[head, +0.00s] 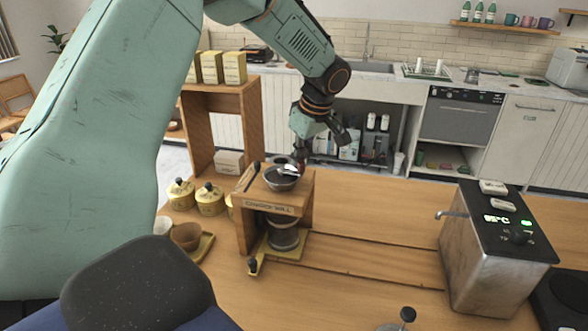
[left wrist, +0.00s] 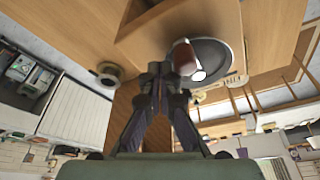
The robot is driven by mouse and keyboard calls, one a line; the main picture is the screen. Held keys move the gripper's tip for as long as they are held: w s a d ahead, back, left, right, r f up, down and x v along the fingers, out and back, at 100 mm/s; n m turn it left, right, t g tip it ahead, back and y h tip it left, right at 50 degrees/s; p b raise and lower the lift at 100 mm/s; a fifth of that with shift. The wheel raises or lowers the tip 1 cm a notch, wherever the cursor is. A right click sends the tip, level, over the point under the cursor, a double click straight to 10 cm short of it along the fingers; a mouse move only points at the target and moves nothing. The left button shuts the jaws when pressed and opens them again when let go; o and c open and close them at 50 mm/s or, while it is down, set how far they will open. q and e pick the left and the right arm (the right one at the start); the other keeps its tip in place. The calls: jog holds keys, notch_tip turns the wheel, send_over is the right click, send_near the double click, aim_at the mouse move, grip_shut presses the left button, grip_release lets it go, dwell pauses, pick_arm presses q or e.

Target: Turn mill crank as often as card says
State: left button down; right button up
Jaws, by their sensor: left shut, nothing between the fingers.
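The wooden mill (head: 268,207) stands on the counter, with a dark metal bowl (head: 282,183) on top and a glass jar (head: 284,238) below. The pale metal crank (head: 289,170) lies over the bowl; its brown knob (left wrist: 184,57) shows in the left wrist view, with the bowl (left wrist: 212,52) around it. My left gripper (head: 301,163) points down at the back right of the bowl. In the left wrist view its fingertips (left wrist: 159,69) are together and empty, beside the knob; I cannot tell if they touch it. My right gripper is not in view. I cannot make out a card.
A wooden shelf (head: 251,108) rises behind. A metal machine (head: 493,250) with a lit display stands at the right. The counter between mill and machine is mostly clear.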

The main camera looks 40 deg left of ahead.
pick_arm(q)
jog(key=shift+r+p, duration=0.4)
jog(key=shift+r, duration=0.05)
jog(key=shift+r, duration=0.3)
jog(key=shift+r+p, duration=0.1)
jog(key=shift+p, duration=0.2)
